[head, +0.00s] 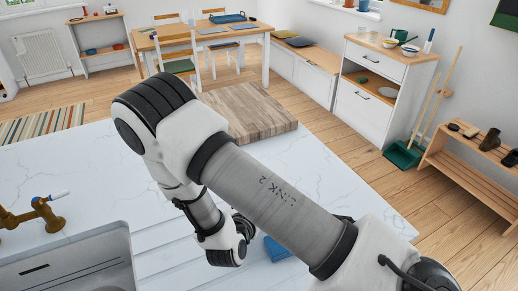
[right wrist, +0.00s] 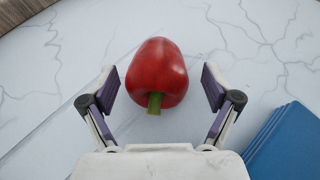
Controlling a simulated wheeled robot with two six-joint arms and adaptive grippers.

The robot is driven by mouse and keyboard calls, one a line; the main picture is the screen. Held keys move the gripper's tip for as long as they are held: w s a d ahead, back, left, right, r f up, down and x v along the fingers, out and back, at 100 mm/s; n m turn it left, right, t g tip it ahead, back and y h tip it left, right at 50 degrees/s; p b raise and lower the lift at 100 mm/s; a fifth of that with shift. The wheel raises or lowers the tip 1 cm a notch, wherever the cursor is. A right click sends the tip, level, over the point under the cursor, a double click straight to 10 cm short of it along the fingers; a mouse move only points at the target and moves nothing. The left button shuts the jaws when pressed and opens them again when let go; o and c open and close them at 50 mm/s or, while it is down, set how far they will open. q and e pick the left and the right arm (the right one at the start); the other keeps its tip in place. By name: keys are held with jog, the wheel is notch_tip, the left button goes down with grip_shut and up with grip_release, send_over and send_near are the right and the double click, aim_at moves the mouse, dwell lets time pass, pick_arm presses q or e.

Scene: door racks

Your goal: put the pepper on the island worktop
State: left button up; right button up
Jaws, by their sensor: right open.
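A red pepper (right wrist: 157,74) with a green stem lies on the white marbled worktop (head: 70,160), seen in the right wrist view. My right gripper (right wrist: 157,85) is open, with one finger on each side of the pepper and a gap to each. It is not clear how far above the worktop the fingers are. In the head view my right arm crosses the worktop and hides the pepper and the gripper. My left gripper is not in view.
A blue item (head: 277,249) lies on the worktop beside my arm, and shows at the right in the wrist view (right wrist: 290,145). A wooden board (head: 245,112) is at the worktop's far edge. A sink (head: 75,268) with a brass tap (head: 40,212) is at the left.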

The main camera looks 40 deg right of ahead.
jog(key=shift+x, duration=0.95)
jog(key=shift+a+r, duration=0.1)
jog(key=shift+a, duration=0.15)
jog(key=shift+c, duration=0.2)
jog(key=shift+s+r, duration=0.1)
jog(key=c, duration=0.6)
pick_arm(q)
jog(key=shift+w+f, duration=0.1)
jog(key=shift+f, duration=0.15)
pick_arm(e)
jog(key=c, duration=0.6)
